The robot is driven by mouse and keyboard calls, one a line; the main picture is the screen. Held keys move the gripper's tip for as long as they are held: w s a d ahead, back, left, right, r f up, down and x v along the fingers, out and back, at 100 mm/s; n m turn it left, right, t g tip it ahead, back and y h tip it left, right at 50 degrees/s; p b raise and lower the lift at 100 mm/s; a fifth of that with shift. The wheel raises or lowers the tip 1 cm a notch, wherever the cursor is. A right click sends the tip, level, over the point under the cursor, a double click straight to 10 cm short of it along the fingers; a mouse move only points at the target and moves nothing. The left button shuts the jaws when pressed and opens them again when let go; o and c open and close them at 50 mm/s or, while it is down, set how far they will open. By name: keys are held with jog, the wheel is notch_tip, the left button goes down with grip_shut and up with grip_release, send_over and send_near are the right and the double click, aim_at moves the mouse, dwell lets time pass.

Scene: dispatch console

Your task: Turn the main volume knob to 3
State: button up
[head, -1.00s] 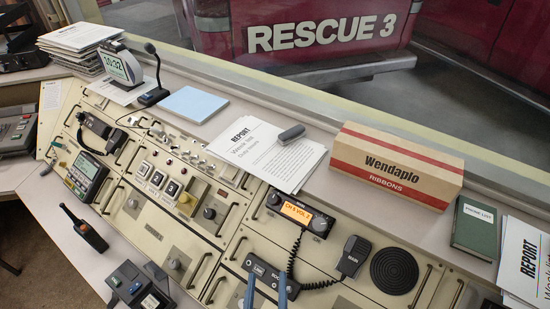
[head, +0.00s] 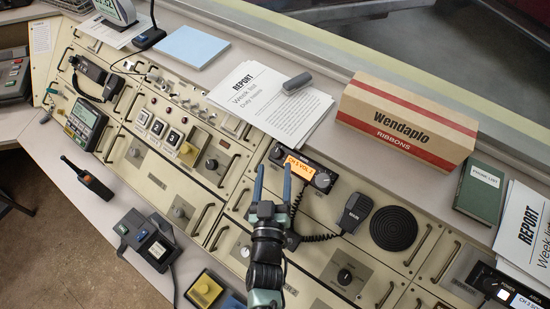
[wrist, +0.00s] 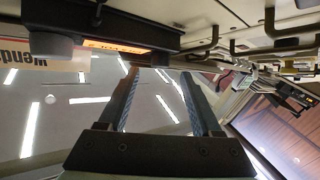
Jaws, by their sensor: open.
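A black radio unit (head: 305,168) with a lit orange display (head: 299,167) sits on the sloped console; the display seems to read "CH 3 VOL 2". It has one round knob (head: 322,180) at its right end and another (head: 277,152) at its left end. I cannot read which is the main volume. My gripper (head: 273,172) is open and empty, its blue fingers over the unit's lower left edge, left of the display. In the wrist view the fingers (wrist: 160,75) are apart below the dark unit (wrist: 100,20), with a grey knob (wrist: 50,43) at upper left.
A hand microphone (head: 355,211) with a coiled cord lies right of the unit, beside a round black speaker (head: 394,228). Metal handles stand up around the panels. Papers (head: 265,100), a grey object on them (head: 297,82) and a ribbon box (head: 405,125) are on the ledge behind.

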aim_at(276, 156)
jog(key=shift+w+d, duration=0.15)
jog(key=shift+w, duration=1.6)
jog(key=shift+c, duration=0.2)
grip_shut()
